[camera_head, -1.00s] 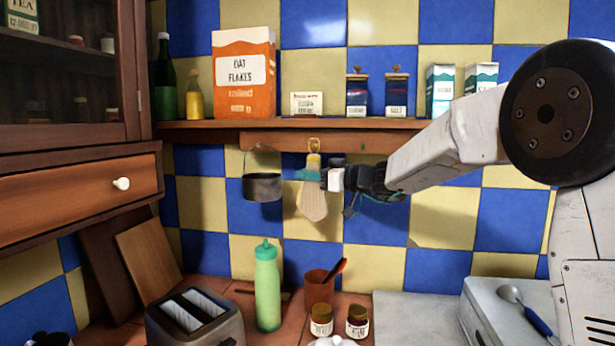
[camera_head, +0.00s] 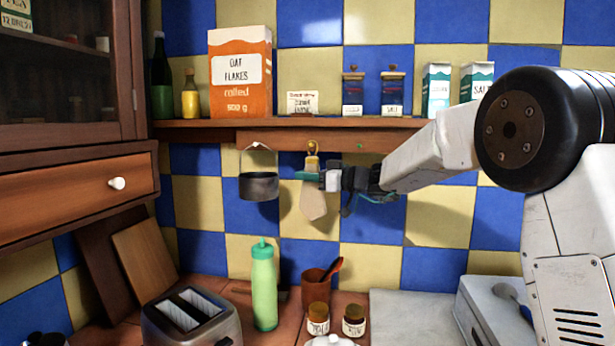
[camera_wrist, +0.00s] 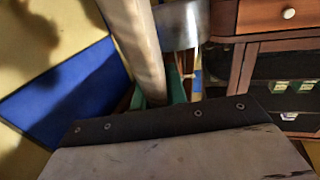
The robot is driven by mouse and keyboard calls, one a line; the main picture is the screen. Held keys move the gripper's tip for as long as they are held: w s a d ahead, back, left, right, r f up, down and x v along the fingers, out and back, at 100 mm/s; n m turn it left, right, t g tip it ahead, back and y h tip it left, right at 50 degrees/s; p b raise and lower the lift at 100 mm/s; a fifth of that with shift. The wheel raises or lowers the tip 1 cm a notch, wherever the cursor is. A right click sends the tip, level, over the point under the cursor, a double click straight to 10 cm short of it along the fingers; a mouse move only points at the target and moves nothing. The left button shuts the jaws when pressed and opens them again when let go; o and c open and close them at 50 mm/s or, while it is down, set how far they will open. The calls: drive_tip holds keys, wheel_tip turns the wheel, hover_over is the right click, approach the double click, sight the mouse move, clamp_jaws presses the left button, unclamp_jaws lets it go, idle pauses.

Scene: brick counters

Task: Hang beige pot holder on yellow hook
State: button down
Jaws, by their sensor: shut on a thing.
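The beige pot holder (camera_head: 313,203) hangs down below my gripper (camera_head: 310,176), whose teal fingertips are shut on its upper part. The yellow hook (camera_head: 312,148) is on the wooden rail, directly above the gripper in the head view. The top of the pot holder appears close under the hook, but I cannot tell whether its loop is around it. In the wrist view the pot holder (camera_wrist: 138,45) shows nearly edge-on, at the teal fingers (camera_wrist: 178,88). The fingers hide part of it.
A grey pot (camera_head: 259,186) hangs on the rail (camera_head: 345,142) just left of the pot holder. The shelf (camera_head: 290,125) above carries oat flakes and jars. Below stand a green bottle (camera_head: 264,285), a brown cup (camera_head: 315,292) and a toaster (camera_head: 190,318).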

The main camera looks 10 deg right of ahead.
idle(0.3)
drive_tip(key=c, duration=1.3)
unclamp_jaws()
drive_tip(key=v, duration=0.7)
drive_tip(key=s+a+f+m+g+h, duration=0.1)
drive_tip(key=s+f+m+g+h, duration=0.2)
drive_tip(key=s, duration=1)
drive_tip(key=s+a+f+g+h, duration=0.2)
drive_tip(key=s+g, duration=0.2)
drive_tip(key=s, duration=0.9)
drive_tip(key=s+d+f+m+h, duration=0.2)
drive_tip(key=s+d+f+h, duration=0.1)
drive_tip(key=s, duration=0.5)
drive_tip(key=s+d+f+m+g+h, duration=0.1)
drive_tip(key=s+d+f+m+h, duration=0.2)
drive_tip(key=s+d+f, duration=0.2)
drive_tip(key=s+d+f+m+h, duration=0.3)
drive_tip(key=s+d+f+h, duration=0.1)
drive_tip(key=s, duration=0.6)
drive_tip(key=shift+s+d+g, duration=0.3)
drive_tip(key=shift+s+d, duration=0.05)
drive_tip(key=shift+d, duration=0.3)
